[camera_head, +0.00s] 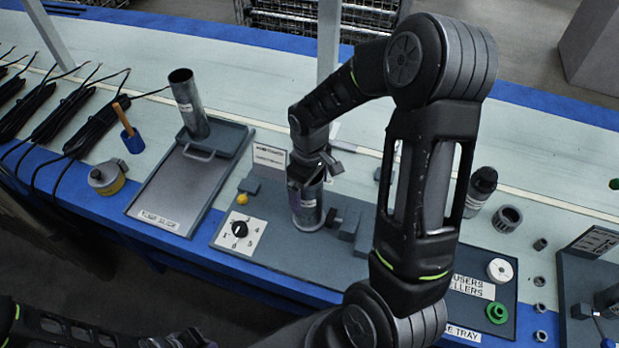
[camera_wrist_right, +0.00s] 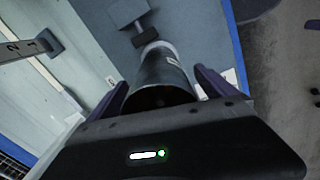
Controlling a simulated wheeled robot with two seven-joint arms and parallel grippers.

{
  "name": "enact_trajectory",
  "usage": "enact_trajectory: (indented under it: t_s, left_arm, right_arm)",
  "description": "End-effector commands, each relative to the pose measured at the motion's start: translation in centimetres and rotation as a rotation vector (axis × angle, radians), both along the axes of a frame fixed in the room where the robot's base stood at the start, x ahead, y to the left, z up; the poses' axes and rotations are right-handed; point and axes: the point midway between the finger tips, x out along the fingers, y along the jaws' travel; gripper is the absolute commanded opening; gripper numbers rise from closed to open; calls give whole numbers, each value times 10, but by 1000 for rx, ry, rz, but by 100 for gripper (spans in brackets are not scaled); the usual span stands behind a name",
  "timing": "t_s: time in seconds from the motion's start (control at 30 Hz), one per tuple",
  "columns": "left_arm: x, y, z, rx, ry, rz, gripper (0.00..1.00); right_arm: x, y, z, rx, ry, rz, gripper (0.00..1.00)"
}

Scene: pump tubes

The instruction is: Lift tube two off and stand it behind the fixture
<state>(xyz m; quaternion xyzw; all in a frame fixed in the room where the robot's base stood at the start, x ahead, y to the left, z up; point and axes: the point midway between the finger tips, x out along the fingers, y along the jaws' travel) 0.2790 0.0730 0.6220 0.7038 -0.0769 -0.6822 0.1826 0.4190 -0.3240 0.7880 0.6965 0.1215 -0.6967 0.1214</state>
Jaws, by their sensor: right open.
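A grey metal tube (camera_head: 308,205) stands upright on the fixture (camera_head: 262,262), beside a numbered dial (camera_head: 240,229). Its upper part is hidden by my right gripper (camera_head: 307,176). In the right wrist view the tube (camera_wrist_right: 163,78) lies between the two dark fingers of my right gripper (camera_wrist_right: 161,92). The fingers are open, one on each side, with a small gap seen at the right. A second grey tube (camera_head: 188,105) with a pale label stands upright on a tray at the left. I cannot read a number on either tube.
The flat grey tray (camera_head: 160,192) has a handle near its tube. A yellow-banded roll (camera_head: 106,178) and a blue block with an orange handle (camera_head: 131,138) lie left of it. A small sign (camera_head: 268,157) stands behind the fixture. A dark jar (camera_head: 482,190) and rings are at right.

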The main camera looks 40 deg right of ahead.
Motion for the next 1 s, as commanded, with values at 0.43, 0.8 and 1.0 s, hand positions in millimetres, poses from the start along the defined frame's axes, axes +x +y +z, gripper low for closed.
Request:
enact_trajectory:
  t_s: [0.43,0.8,1.0]
  left_arm:
    - [0,0,0,0,0,0,0]
    - [0,0,0,0,0,0,0]
    - [0,0,0,0,0,0,0]
  right_arm:
    - [0,0,-12,0,0,0,94]
    - [0,0,-12,0,0,0,64]
    - [0,0,-12,0,0,1,47]
